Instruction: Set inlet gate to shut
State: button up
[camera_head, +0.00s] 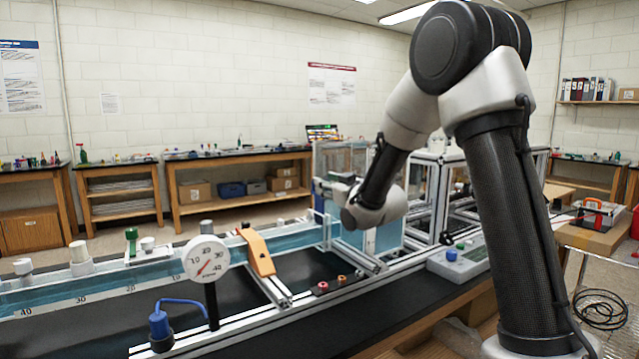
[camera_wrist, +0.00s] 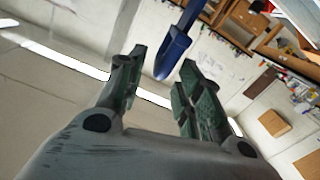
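My gripper (camera_wrist: 159,72) shows in the wrist view with its two dark green-padded fingers spread apart and nothing clamped between them. A blue tapered bar (camera_wrist: 173,50) hangs from the top edge, its lower end between or just beyond the fingertips; I cannot tell the depth, nor whether it is the inlet gate's handle. In the head view my arm reaches over the far end of the long water flume (camera_head: 300,235), beside a clear-walled tank (camera_head: 386,232). My wrist hides most of my gripper there. The inlet gate cannot be clearly made out.
A round white gauge (camera_head: 206,258) and an orange clamp (camera_head: 257,252) stand along the flume. Framed aluminium posts (camera_head: 435,200) crowd the space behind my arm. The black bench front (camera_head: 400,318) is clear.

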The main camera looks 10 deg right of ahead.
jog(key=x, duration=0.4)
jog(key=shift+w, duration=0.1)
grip_shut()
jog(key=shift+f, duration=0.1)
